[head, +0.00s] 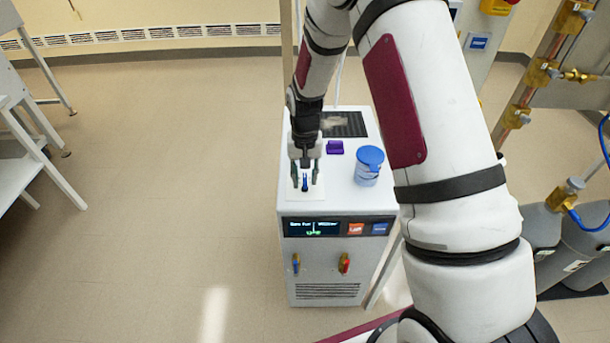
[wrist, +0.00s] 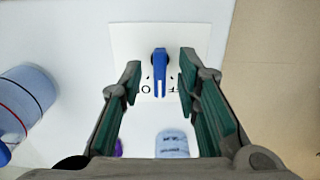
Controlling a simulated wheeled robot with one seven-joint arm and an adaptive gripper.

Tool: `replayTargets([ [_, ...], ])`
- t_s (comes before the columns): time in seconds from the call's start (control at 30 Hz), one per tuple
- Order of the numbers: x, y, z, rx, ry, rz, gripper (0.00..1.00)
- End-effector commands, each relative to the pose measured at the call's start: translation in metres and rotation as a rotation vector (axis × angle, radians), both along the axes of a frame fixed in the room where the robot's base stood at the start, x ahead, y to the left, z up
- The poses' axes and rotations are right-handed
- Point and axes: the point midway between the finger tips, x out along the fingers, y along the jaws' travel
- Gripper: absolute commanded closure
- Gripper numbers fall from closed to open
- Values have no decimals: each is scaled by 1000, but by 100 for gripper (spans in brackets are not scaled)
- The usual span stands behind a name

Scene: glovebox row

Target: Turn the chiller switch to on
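The chiller (head: 335,263) is a white cabinet with a lit front display. On its top is a white plate (head: 318,192) carrying a blue switch handle (head: 305,185). In the wrist view the blue handle (wrist: 160,72) stands on the plate (wrist: 125,38), its long part pointing down the picture. Dark letters beside it are partly hidden, so I cannot read its setting for sure. My gripper (head: 305,177) points down over the switch. In the wrist view its green-padded fingers (wrist: 160,80) are open, one on each side of the handle, with visible gaps.
A blue-lidded jar (head: 368,168) and a purple block (head: 335,147) stand on the chiller's top, with a black grille (head: 343,124) behind. A pale blue labelled object (wrist: 172,144) shows low in the wrist view. Gas cylinders (head: 580,240) stand at right.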

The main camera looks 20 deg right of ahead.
Motion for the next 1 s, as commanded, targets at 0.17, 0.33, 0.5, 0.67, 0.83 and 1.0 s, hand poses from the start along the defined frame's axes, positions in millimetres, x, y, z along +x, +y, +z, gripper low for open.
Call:
replayTargets([
  [0.17, 0, 0, 0, 0, 0, 0, 75],
  [0.33, 0, 0, 0, 0, 0, 0, 100],
  [0.5, 0, 0, 1, 0, -1, -1, 100],
  [0.67, 1, 0, 1, 0, -1, -25, 100],
  [0.83, 1, 1, 1, -2, -1, -104, 100],
  [1.0, 1, 1, 1, -1, -2, -220, 100],
])
